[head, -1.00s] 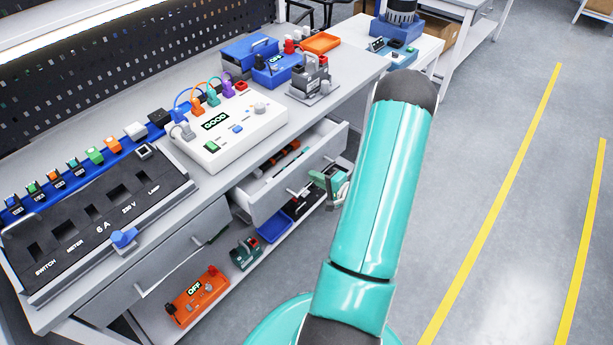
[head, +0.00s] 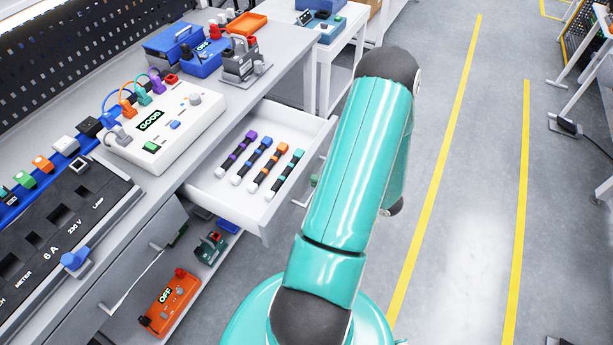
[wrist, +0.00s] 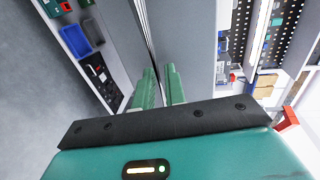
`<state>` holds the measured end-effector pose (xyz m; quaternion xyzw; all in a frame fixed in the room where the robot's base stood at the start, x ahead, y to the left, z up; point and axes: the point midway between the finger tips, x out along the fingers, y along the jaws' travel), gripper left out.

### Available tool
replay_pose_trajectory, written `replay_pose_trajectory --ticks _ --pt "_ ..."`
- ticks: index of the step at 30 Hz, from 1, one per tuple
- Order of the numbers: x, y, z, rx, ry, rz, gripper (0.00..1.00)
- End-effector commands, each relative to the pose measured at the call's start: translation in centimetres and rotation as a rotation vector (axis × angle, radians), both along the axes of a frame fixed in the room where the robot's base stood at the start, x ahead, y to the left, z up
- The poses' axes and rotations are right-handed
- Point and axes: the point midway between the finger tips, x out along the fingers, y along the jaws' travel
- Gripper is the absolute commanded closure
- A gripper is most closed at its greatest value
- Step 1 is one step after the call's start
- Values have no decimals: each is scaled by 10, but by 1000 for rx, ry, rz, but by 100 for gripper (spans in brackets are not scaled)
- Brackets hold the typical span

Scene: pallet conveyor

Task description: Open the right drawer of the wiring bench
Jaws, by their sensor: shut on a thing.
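The right drawer (head: 222,196) of the wiring bench (head: 226,103) stands pulled far out in the head view. Several short dark cables with purple, blue, orange and teal ends lie side by side in it. Its front and handle are partly hidden behind my arm. In the wrist view, my gripper (wrist: 160,78) has its two green fingers shut on the drawer's metal handle bar, beside the grey drawer front (wrist: 187,45). In the head view only a small green bit of the gripper shows at the drawer front. The left drawer (head: 130,272) is shut.
On the bench top are a white meter box (head: 165,125), blue boxes (head: 173,45) and a dark panel (head: 60,235). The lower shelf holds an orange box (head: 168,303). A white side table (head: 338,45) stands beyond.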

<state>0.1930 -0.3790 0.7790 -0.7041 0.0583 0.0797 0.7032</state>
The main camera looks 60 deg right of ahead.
Motion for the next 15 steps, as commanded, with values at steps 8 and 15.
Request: replay_pose_trajectory --ticks 8,15 --pt "-9 -1 0 -2 1 -3 100" --pt "-9 -1 0 -3 1 -4 100"
